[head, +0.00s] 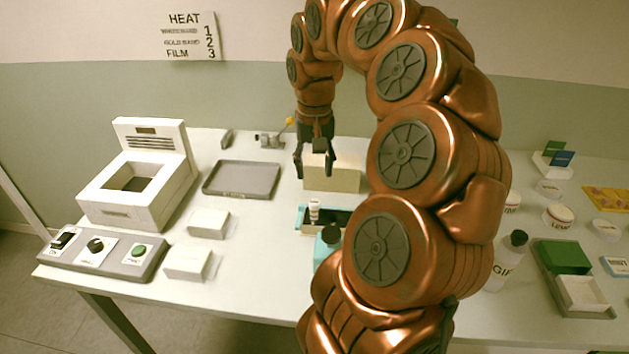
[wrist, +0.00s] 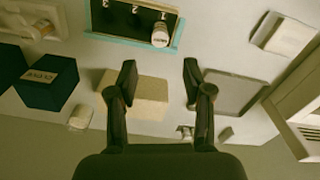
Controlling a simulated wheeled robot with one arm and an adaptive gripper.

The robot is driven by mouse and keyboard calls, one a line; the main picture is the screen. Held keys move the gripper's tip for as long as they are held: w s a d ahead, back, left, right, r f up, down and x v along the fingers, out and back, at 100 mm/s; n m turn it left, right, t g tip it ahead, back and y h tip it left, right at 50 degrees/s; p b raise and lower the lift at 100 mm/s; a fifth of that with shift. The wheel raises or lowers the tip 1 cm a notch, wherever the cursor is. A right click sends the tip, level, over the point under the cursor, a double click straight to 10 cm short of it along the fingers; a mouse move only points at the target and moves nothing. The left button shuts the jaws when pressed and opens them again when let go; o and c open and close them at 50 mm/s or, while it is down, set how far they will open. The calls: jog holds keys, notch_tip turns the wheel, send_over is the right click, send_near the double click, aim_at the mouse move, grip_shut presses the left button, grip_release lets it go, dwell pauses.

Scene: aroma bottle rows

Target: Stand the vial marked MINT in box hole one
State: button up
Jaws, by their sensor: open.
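The box (head: 301,226) with the dark top and teal rim stands mid-table, partly hidden by my arm in the head view. In the wrist view the box (wrist: 112,38) shows painted numbers. A small white vial (head: 314,210) with a label stands in it; in the wrist view this vial (wrist: 160,36) is at the hole beside number 1. Its label is too small to read, so I cannot tell if it says MINT. My gripper (head: 314,173) is open and empty, apart from the vial, and hangs near the beige block. Its two spread fingers show in the wrist view (wrist: 160,78).
A beige block (head: 335,175) stands just behind the box. A grey tray (head: 241,180) and white blocks (head: 208,223) lie left. A white bottle (head: 506,262) stands right.

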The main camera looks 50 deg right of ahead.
jog(key=s+a+n, duration=0.3)
jog(key=a+n, duration=0.2)
jog(key=a, duration=1.2)
jog(key=s+a+f+n+g, duration=0.1)
jog(key=s+a+f+n, duration=0.2)
jog(key=s+a+f, duration=0.5)
jog(key=s+a, duration=0.2)
jog(key=s, duration=0.4)
jog(key=shift+s+a+f+g, duration=0.2)
jog(key=shift+a+g, duration=0.1)
jog(key=shift+g, duration=0.1)
